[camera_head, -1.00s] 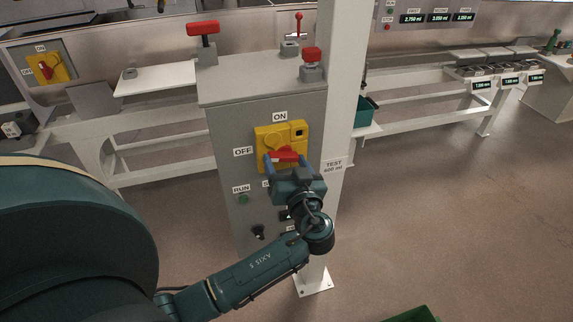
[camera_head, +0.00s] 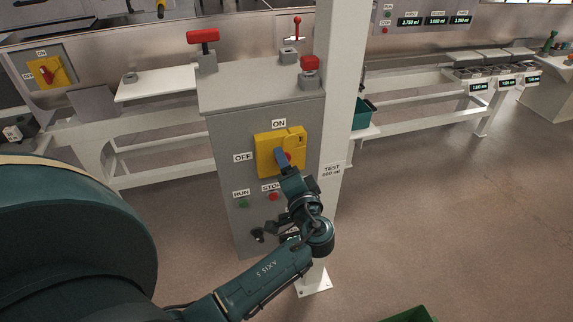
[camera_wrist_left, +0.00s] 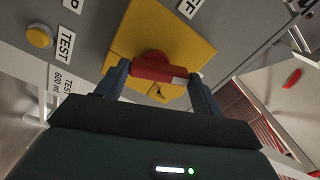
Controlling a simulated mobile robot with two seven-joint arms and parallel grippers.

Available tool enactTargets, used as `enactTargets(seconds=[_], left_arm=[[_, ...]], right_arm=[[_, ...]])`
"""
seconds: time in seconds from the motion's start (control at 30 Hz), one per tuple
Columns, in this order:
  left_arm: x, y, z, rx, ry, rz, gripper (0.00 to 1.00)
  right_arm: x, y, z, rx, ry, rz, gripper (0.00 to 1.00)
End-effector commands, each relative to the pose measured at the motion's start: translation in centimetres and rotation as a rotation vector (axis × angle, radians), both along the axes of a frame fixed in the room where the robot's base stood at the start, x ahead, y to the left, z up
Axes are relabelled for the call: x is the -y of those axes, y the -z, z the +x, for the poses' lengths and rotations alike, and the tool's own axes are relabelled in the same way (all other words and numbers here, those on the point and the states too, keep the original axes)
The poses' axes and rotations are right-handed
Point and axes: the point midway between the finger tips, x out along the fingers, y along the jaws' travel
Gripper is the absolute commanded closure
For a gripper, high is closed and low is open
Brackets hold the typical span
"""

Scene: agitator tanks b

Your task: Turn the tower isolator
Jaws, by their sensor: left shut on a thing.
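The tower isolator is a yellow plate (camera_head: 268,158) with a red handle (camera_head: 289,156) on the front of a grey cabinet, between an ON label above and an OFF label at left. My left gripper (camera_head: 282,157) is at the handle and hides most of it in the head view. In the left wrist view the red handle (camera_wrist_left: 153,68) lies between the two blue fingers of my left gripper (camera_wrist_left: 158,72), which is shut on it. The yellow plate (camera_wrist_left: 185,40) shows behind it. My right gripper is not in view.
Below the isolator sit a green RUN button (camera_head: 243,203), a red STOP button (camera_head: 273,197) and a black knob (camera_head: 257,235). A white post (camera_head: 340,110) stands close at right. Red-topped levers (camera_head: 203,38) stand on and behind the cabinet. Open floor lies to the right.

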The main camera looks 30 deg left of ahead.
Motion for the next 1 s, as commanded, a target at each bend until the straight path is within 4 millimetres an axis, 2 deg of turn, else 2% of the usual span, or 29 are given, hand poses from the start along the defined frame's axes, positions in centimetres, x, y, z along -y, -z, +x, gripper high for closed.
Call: enactTargets(seconds=[0.03,0.5,1.0], left_arm=[[-0.05,-0.47,0.11,-0.028,0.0,0.029,0.56],[0.1,-0.4,0.29,-0.242,0.0,0.213,0.56],[0.12,-0.33,0.35,-0.283,0.001,0.25,0.56]], right_arm=[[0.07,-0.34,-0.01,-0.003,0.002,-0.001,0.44],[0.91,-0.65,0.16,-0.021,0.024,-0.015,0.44],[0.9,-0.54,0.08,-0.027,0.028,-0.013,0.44]])
